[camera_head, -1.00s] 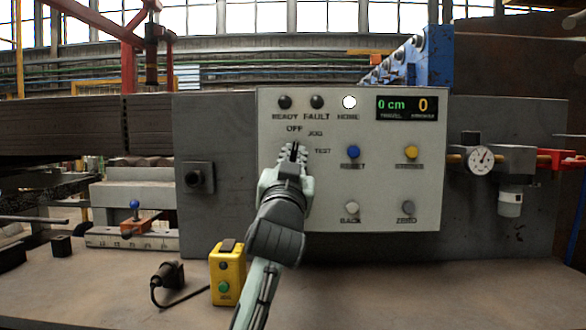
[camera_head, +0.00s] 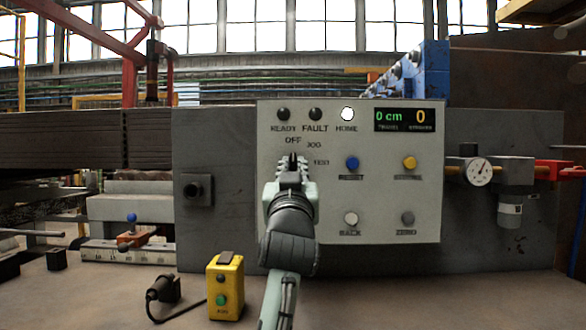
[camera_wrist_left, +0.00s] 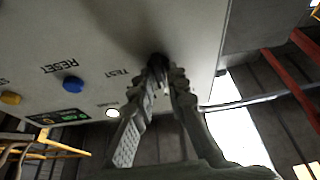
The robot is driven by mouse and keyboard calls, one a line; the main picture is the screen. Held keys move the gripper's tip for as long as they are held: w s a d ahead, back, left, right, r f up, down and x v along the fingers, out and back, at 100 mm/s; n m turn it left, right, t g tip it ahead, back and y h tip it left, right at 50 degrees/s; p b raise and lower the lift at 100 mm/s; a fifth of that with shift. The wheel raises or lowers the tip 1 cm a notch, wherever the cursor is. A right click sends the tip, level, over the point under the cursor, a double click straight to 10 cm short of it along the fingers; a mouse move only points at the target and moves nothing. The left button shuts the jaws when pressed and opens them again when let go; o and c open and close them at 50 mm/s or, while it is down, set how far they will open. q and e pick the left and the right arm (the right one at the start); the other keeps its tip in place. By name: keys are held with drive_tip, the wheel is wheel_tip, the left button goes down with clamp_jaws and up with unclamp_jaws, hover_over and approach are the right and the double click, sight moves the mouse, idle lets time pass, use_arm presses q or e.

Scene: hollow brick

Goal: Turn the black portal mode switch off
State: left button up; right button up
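The black portal mode switch (camera_head: 293,158) sits on the light grey control panel (camera_head: 385,225), below the label OFF and left of JOG and TEST. It is mostly hidden by my left gripper (camera_head: 292,172); its dark top shows between the fingers, pointing up towards OFF. In the left wrist view the dark knob (camera_wrist_left: 157,61) shows at the tips of my left gripper (camera_wrist_left: 166,72). The fingers are drawn close together, one on each side of the knob, and appear shut on it. My right gripper is in neither view.
The panel carries a blue button (camera_head: 352,163), a yellow button (camera_head: 409,163), grey buttons below, dark READY and FAULT lamps, a lit HOME lamp (camera_head: 347,114) and a display (camera_head: 405,119) reading 0. A yellow button box (camera_head: 226,287) stands on the bench, left of my arm.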

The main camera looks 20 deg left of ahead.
use_arm(q)
drive_tip(key=shift+o, duration=1.3)
drive_tip(key=shift+s, duration=0.1)
drive_tip(key=v, duration=0.7)
drive_tip(key=shift+s+d+f, duration=0.1)
drive_tip(key=shift+s, duration=0.05)
